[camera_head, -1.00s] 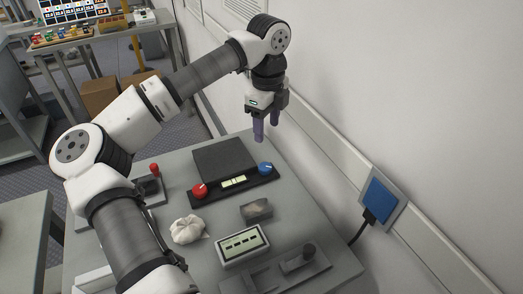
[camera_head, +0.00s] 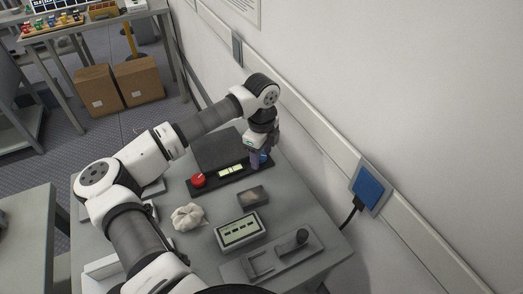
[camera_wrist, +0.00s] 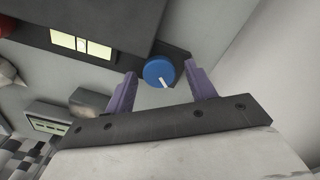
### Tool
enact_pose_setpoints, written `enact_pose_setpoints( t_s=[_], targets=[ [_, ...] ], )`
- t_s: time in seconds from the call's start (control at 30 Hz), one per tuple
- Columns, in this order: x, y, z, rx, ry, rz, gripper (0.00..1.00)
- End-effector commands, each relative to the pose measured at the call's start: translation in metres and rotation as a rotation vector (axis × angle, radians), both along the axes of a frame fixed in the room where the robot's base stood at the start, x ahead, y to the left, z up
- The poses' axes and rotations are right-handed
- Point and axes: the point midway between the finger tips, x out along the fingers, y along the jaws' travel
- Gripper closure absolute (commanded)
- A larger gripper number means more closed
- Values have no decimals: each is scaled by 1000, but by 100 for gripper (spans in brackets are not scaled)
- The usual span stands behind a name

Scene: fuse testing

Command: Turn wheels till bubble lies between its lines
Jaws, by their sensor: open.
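The levelling device is a dark bar (camera_head: 214,182) on the grey table, with a red wheel (camera_head: 198,180) at its left end and a blue wheel (camera_head: 265,158) at its right end. In the wrist view the open purple fingers (camera_wrist: 163,84) stand on either side of the blue wheel (camera_wrist: 159,71), which bears a white mark.
A dark plate (camera_head: 218,148) lies behind the bar. In front are a small grey block (camera_head: 252,196), a display box (camera_head: 239,230), a crumpled white cloth (camera_head: 188,216) and a grey fixture with a black knob (camera_head: 271,259). The wall is close on the right.

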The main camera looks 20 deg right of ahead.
Motion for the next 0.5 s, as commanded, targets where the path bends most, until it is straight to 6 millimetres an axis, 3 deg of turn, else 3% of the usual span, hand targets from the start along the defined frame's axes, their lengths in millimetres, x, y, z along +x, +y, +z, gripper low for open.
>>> enact_pose_setpoints(
  t_s=[0.23, 0.5],
  targets=[
    [0, 0, -1, 0, 0, 0, 45],
    [0, 0, -1, 0, 0, 0, 79]
  ],
)
